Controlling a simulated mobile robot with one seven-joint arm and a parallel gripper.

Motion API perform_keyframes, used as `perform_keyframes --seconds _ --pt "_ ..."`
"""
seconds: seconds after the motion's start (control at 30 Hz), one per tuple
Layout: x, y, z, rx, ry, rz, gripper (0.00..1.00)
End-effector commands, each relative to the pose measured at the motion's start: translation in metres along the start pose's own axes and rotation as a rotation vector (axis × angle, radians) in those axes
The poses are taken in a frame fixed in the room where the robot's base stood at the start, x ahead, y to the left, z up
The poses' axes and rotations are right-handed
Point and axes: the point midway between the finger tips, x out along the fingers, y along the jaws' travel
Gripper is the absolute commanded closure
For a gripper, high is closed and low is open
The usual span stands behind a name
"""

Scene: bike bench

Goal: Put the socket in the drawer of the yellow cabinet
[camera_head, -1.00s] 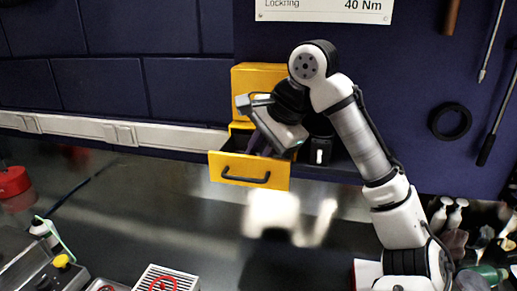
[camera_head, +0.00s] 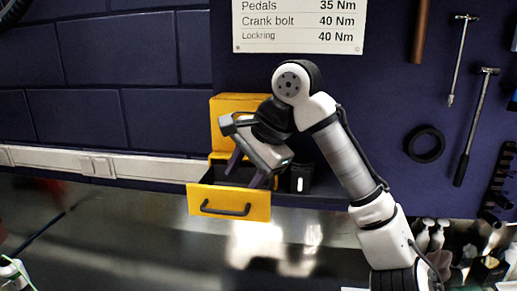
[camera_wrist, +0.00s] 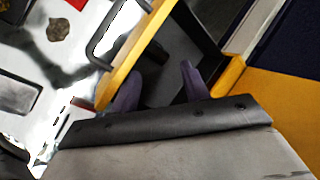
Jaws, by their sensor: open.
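The yellow cabinet (camera_head: 238,105) stands against the wall with its drawer (camera_head: 229,203) pulled out. My gripper (camera_head: 246,171) is above the open drawer, with its two purple fingers spread apart and pointing down into or just over it. In the wrist view, my gripper (camera_wrist: 160,84) has empty space between its fingers, and the yellow front edge of the drawer (camera_wrist: 128,62) runs beside them. A small dark shape (camera_wrist: 156,52) shows against the drawer's dark inside; it may be the socket, but it is too dark to be sure.
A black container (camera_head: 300,178) stands just right of the drawer. A white wall rail (camera_head: 100,165) runs to the left. Bottles (camera_head: 430,235) and other clutter lie at the right. The metal bench top (camera_head: 130,225) before the drawer looks largely clear.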

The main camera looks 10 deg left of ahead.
Motion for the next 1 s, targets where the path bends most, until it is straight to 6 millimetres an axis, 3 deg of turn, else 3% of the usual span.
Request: perform_keyframes --seconds 0.3,0.5,0.7,1.0 --pt "-0.067 0.000 0.000 0.003 0.006 -0.003 0.53" --pt "-0.099 -0.001 0.000 0.003 0.004 -0.003 0.53" --pt "-0.113 -0.001 -0.001 0.002 0.002 -0.003 0.53" --pt "-0.115 -0.001 0.000 0.001 0.001 -0.003 0.53"
